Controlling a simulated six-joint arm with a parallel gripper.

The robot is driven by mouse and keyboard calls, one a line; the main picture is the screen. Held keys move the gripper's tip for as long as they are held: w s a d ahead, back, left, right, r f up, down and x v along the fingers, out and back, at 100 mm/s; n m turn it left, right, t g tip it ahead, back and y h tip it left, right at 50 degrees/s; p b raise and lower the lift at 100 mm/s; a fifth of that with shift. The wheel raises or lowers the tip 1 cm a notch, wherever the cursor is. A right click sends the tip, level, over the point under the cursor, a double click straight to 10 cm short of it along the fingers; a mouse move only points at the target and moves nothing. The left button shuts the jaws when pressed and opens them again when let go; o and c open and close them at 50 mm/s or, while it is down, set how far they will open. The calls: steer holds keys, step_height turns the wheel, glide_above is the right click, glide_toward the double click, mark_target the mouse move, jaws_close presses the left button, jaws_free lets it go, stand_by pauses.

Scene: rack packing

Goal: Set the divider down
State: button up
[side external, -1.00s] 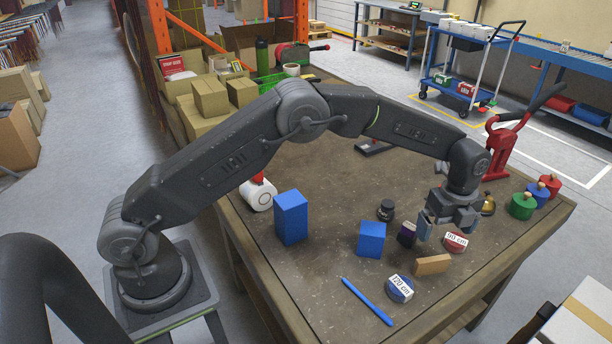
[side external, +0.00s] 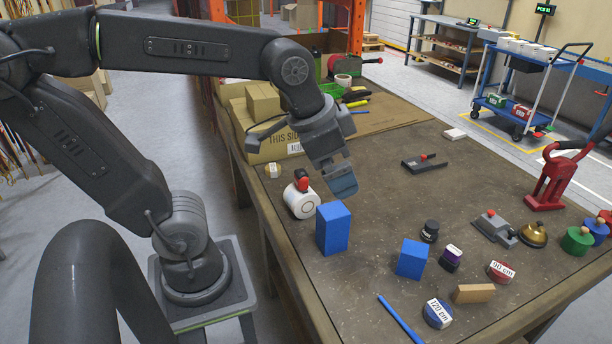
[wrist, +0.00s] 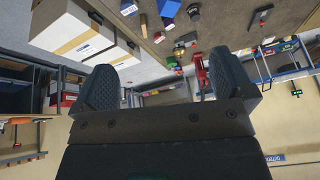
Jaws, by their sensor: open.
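My gripper (side external: 341,184) is open and empty, raised above the bench behind the taller blue block (side external: 333,228). In the wrist view its two fingers (wrist: 160,82) stand apart with nothing between them. Nothing in view is clearly a divider, and I cannot tell which item it is. A shorter blue block (side external: 411,259) and a tan block (side external: 473,294) rest on the bench, as does a small dark box with a purple top (side external: 450,258). All three are well clear of my gripper.
The workbench (side external: 385,210) also holds a white roll (side external: 301,201), a blue pen (side external: 400,318), two tapes marked 120 cm (side external: 437,314) and 90 cm (side external: 501,272), a brass bell (side external: 533,234) and a stapler-like tool (side external: 424,163). Cartons (side external: 263,103) stand at the back left.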

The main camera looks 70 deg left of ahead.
steer(key=s+n, duration=0.1)
steer(key=s+f+n, duration=0.1)
steer(key=s, duration=0.1)
steer(key=s+a+f, duration=0.1)
steer(key=shift+s+f+n+t, duration=0.1)
steer(key=shift+s+n+t, duration=0.2)
steer(key=shift+s+n, duration=0.1)
